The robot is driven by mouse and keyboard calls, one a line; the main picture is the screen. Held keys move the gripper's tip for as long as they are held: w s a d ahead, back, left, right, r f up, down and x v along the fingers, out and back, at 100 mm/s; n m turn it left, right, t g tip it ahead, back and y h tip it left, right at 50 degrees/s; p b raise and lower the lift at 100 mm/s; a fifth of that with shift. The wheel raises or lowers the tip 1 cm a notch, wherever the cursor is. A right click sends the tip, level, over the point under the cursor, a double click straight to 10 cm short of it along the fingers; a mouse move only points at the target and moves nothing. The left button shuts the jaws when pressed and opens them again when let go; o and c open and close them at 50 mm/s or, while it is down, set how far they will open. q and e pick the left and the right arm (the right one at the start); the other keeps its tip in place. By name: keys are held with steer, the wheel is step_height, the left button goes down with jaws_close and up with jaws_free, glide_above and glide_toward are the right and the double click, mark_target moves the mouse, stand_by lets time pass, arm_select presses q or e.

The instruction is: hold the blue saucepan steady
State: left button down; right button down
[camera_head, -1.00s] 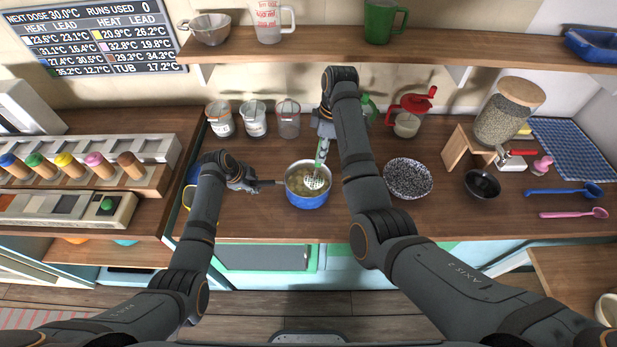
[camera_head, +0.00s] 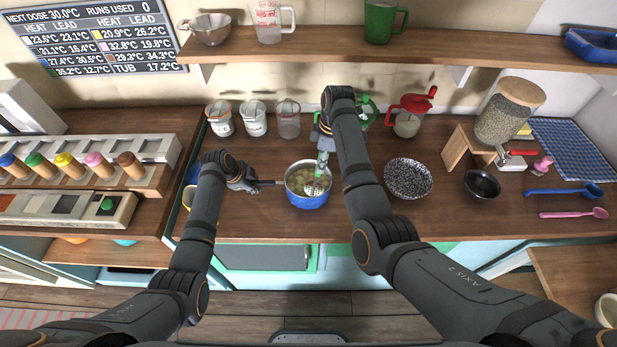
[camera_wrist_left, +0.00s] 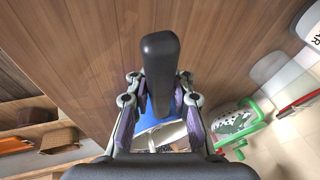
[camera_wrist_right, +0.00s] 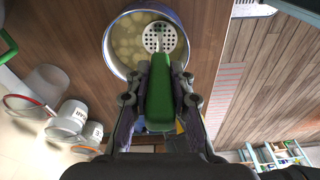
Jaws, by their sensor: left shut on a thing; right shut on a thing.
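The blue saucepan (camera_head: 308,200) stands upright on the wooden counter, with lumpy yellowish contents inside. My left gripper (camera_head: 252,183) is shut on its dark handle (camera_wrist_left: 160,62), to the left of the pan; part of the blue pan shows behind the handle in the left wrist view. My right gripper (camera_head: 325,132) is shut on the green handle (camera_wrist_right: 160,95) of a masher, above the pan. The masher's round perforated head (camera_wrist_right: 160,38) is inside the pan, off to one side and near the rim in the right wrist view. It shows near the front in the head view.
A speckled bowl (camera_head: 408,178) stands right of the pan, with a black bowl (camera_head: 482,184) further right. Several measuring cups (camera_head: 254,118) line the back wall. A shelf (camera_head: 340,45) overhangs the back. Bare counter lies between pan and speckled bowl.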

steer(key=shift+r, duration=0.1)
steer(key=shift+r, duration=0.65)
steer(key=w+r, duration=0.3)
steer(key=w, duration=0.2)
steer(key=shift+w+a+r, duration=0.2)
steer(key=shift+w, duration=0.2)
steer(key=shift+f, duration=2.35)
